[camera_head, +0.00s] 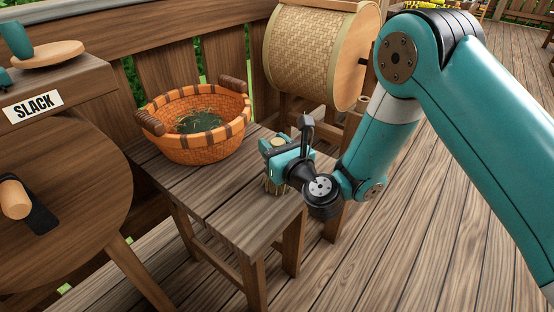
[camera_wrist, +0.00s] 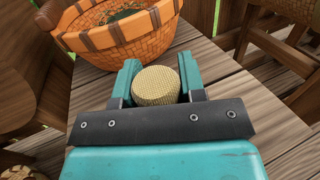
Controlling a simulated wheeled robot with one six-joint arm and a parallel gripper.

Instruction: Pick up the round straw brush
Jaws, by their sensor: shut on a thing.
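The round straw brush (camera_wrist: 156,86) is between the two teal fingers of my gripper (camera_wrist: 158,80) in the wrist view. Its pale woven top faces the camera. In the head view my gripper (camera_head: 277,156) is at the right end of the wooden bench, shut on the brush. Straw bristles of the brush (camera_head: 275,186) show below the fingers, at or just above the bench top; I cannot tell whether they touch it. Most of the brush is hidden by the gripper in the head view.
An orange woven basket (camera_head: 200,150) with green leaves and two wooden handles stands on the bench (camera_head: 215,190), left of my gripper. A large woven drum (camera_head: 310,50) stands behind. A wooden wheel-like panel with a SLACK label (camera_head: 33,106) is at left. Bench top between basket and gripper is clear.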

